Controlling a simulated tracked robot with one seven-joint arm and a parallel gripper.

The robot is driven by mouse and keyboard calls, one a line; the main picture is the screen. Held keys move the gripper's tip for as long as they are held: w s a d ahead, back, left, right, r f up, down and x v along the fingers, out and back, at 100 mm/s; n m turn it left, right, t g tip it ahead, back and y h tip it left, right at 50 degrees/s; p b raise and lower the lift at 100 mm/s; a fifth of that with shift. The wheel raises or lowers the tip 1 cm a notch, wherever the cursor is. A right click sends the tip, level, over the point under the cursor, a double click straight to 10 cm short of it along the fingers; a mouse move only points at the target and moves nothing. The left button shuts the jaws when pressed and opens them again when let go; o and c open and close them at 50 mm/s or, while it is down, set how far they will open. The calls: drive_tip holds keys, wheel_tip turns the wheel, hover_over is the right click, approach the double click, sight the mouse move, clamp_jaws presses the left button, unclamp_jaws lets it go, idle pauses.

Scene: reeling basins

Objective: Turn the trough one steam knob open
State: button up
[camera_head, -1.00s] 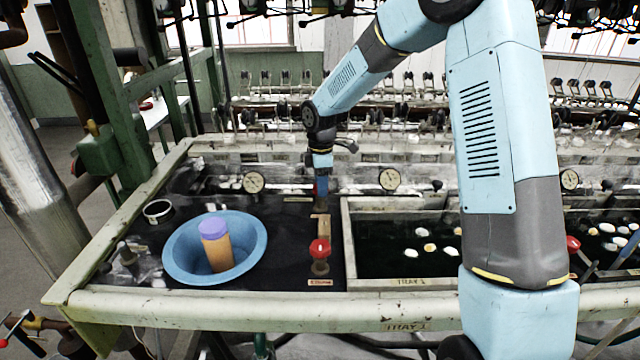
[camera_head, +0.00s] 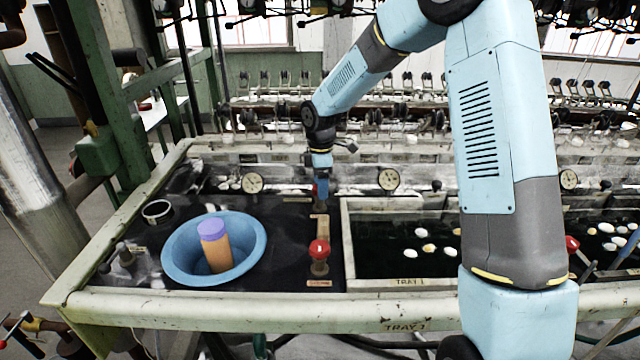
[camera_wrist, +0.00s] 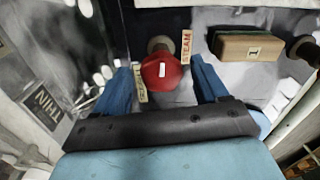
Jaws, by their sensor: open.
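A red round knob (camera_wrist: 161,72) with a white mark on its top sits between the two blue fingers of my gripper (camera_wrist: 162,80) in the wrist view. The fingers are open, one on each side of it, with a gap to the knob. A small label reading STEAM (camera_wrist: 186,47) lies beside the knob, and a second label (camera_wrist: 140,85) is partly hidden. In the head view my gripper (camera_head: 321,188) points down at the back of the dark bench top, with a bit of red behind it. Another red knob (camera_head: 319,249) stands nearer the front edge.
A blue basin (camera_head: 180,262) holding an orange cylinder with a purple top (camera_head: 213,243) stands left. Tray 1 (camera_head: 405,283), with white cocoons in dark water, lies right. Pressure gauges (camera_head: 252,183) line the back. A wooden block marked 1 (camera_wrist: 248,47) is near the knob.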

wheel_tip(320, 180, up, 14)
drive_tip(key=shift+f, duration=0.2)
idle(0.4)
drive_tip(key=s+d+r+m+t, duration=0.1)
drive_tip(key=s+d+r+m, duration=0.45)
drive_tip(key=s, duration=0.35)
drive_tip(key=s+d+r+m+t, duration=0.2)
drive_tip(key=s+d+r+m, duration=0.2)
drive_tip(key=s+d+r, duration=0.3)
drive_tip(key=s+d+f+m+t, duration=0.1)
drive_tip(key=s+d+m, duration=0.3)
drive_tip(key=s, duration=0.5)
drive_tip(key=s+d+f+m+t, duration=0.1)
drive_tip(key=s+d+m, duration=0.3)
drive_tip(key=s, duration=0.5)
drive_tip(key=shift+m+t, duration=0.3)
drive_tip(key=shift+m, duration=0.55)
